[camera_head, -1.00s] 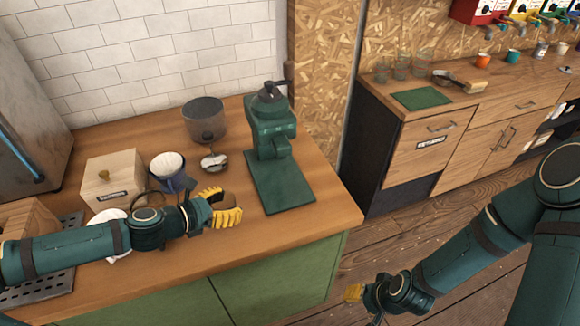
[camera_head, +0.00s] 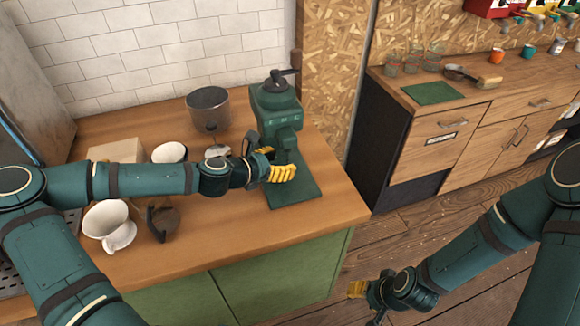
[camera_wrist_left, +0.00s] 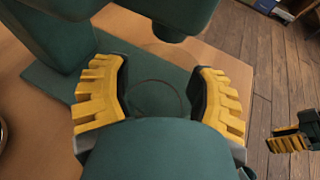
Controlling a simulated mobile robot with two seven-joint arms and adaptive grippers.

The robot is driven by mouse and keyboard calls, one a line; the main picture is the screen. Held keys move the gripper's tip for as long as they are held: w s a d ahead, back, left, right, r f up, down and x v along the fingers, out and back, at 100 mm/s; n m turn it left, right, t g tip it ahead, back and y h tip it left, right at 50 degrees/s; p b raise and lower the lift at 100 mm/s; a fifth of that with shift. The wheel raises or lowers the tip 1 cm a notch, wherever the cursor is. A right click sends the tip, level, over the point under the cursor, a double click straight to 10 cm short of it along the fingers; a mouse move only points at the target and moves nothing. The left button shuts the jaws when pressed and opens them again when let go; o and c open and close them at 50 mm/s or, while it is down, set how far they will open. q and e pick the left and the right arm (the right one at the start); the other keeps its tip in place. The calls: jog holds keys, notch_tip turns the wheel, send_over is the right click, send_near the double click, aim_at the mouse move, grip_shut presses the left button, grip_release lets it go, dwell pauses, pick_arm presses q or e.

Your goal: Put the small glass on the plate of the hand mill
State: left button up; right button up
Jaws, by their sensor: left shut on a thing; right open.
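The green hand mill (camera_head: 275,115) stands at the back right of the wooden counter. Its flat green plate (camera_head: 302,191) extends forward on the counter. My left gripper (camera_head: 280,165) is over the plate, in front of the mill's body. In the left wrist view, the yellow fingers of my left gripper (camera_wrist_left: 160,98) are shut on the small glass (camera_wrist_left: 155,82), seen as a faint clear rim between them. The glass is over the plate; I cannot tell whether it touches. My right gripper (camera_head: 356,290) is open and empty, low over the floor beside the counter.
A dark clear-walled container (camera_head: 208,110) stands left of the mill. A white dripper (camera_head: 110,226), a dark handled vessel (camera_head: 165,222) and a wooden box (camera_head: 116,150) lie near my left arm. A second counter (camera_head: 440,85) with several glasses stands across a gap.

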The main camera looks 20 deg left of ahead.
aim_at(285, 158)
pick_arm(q)
jog(key=w+d, duration=0.2)
jog(key=w, duration=0.1)
jog(key=shift+f, duration=0.1)
jog(key=shift+f+b, duration=0.5)
jog(key=shift+f, duration=1.15)
jog(key=shift+f, duration=0.15)
jog(key=o, duration=1.4)
jog(key=shift+c, duration=0.2)
jog(key=shift+r, duration=0.25)
jog(key=p+v, duration=0.2)
jog(key=v, duration=1)
